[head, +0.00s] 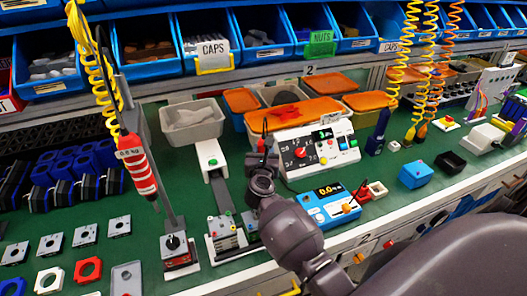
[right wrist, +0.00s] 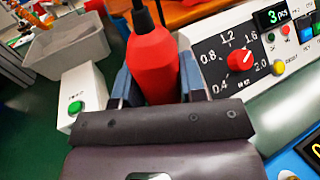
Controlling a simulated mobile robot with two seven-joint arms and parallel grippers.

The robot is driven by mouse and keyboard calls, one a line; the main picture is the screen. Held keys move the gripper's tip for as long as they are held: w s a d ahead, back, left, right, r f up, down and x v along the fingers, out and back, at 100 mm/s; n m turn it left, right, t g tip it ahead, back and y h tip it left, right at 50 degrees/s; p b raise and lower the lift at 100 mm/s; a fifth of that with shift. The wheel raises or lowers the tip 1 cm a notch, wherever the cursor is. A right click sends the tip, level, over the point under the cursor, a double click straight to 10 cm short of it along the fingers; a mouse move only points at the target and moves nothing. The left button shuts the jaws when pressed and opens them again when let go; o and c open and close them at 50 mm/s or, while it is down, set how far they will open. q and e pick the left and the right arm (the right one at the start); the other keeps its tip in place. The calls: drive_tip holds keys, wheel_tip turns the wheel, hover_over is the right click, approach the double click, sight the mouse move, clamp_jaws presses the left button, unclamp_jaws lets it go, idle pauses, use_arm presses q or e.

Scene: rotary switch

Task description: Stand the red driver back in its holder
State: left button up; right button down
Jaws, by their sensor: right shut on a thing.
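The red driver (right wrist: 152,65) stands between the two fingers of my right gripper (right wrist: 160,88) in the right wrist view, its black end pointing up. In the head view my right gripper (head: 262,160) is in front of the control panel, and only a little of the driver shows above it. The gripper is shut on the driver. The driver's lower end is hidden by the gripper. I cannot make out for certain which item is the holder. My left gripper is not in view.
The control panel with a red dial (right wrist: 240,61) is close to the right of my gripper. A white box with a green button (right wrist: 75,106) is at its left. A blue meter (head: 325,207) sits right of my arm. A red-striped tool (head: 138,165) hangs at left.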

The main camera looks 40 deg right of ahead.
drive_tip(key=c, duration=0.6)
unclamp_jaws()
drive_tip(key=shift+f, duration=0.1)
drive_tip(key=shift+s, duration=0.1)
drive_tip(key=v, duration=1)
drive_tip(key=shift+s+a, duration=0.25)
drive_tip(key=shift+a, duration=0.1)
